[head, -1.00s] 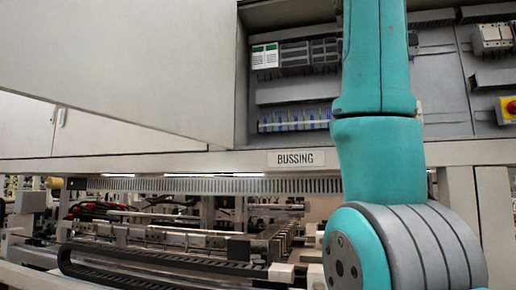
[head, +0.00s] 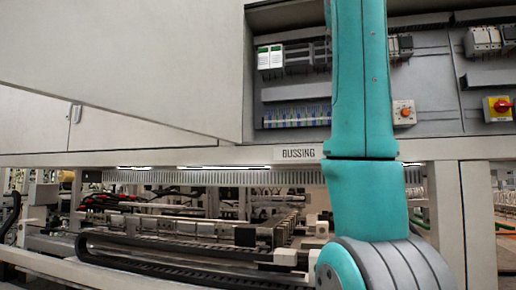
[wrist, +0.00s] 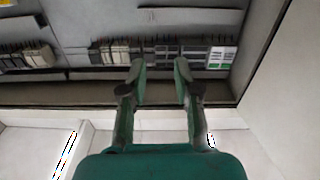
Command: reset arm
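My arm, teal with grey joint covers, stands upright on the right of the head view; my gripper is outside that view. In the wrist view my gripper (wrist: 158,75) has two dark green fingers set apart with a clear gap between them. Nothing is held in it. The fingertips overlap a row of electrical modules (wrist: 125,52) in the picture; how far they are from it I cannot tell.
An open electrical cabinet (head: 290,95) holds breakers, an orange knob (head: 404,113) and a red-yellow switch (head: 501,106). A large pale panel (head: 120,55) juts out at left. Below the BUSSING label (head: 298,153) lies machinery with a black cable chain (head: 180,262).

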